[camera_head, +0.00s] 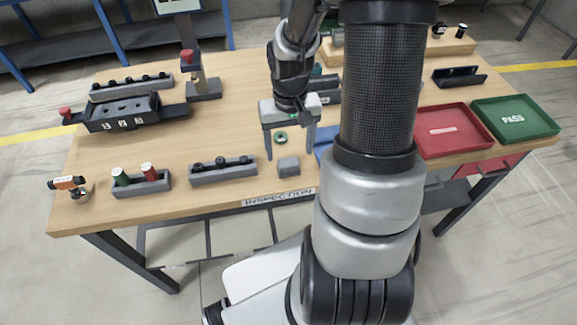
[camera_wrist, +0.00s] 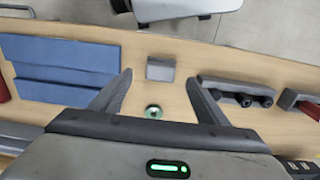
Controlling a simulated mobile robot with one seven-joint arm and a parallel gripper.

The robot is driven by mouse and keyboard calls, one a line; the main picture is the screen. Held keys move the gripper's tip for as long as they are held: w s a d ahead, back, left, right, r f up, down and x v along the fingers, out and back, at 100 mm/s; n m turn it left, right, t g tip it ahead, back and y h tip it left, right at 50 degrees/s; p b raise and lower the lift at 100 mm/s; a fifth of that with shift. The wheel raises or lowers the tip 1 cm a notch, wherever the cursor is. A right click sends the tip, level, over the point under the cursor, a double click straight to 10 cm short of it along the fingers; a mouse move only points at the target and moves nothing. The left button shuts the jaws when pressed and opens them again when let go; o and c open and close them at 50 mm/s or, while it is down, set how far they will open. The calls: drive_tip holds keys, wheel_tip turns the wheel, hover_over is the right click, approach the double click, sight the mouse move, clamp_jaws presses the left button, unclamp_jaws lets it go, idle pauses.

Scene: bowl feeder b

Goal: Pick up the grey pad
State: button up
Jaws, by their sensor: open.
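The grey pad (camera_head: 288,167) is a small grey block on the wooden table near its front edge, above the inspection label. In the wrist view the pad (camera_wrist: 160,69) lies at the table's edge, between and just beyond the fingertips in the picture. My gripper (camera_head: 288,154) is open and empty, pointing down over the table behind the pad in the head view. Its two fingers (camera_wrist: 159,78) also show spread in the wrist view. I cannot tell the exact height of the fingertips above the table.
A red tray (camera_head: 455,129) and green PASS tray (camera_head: 515,117) stand at right.

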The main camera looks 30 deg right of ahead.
sight(289, 161)
drive_tip(key=f, duration=0.6)
drive_tip(key=shift+w+f, duration=0.25)
drive_tip(key=c, duration=1.1)
drive_tip(key=shift+c, duration=0.2)
drive_tip(key=shift+r, duration=0.1)
wheel_tip(289, 161, up, 10)
drive_tip(key=shift+p, duration=0.35)
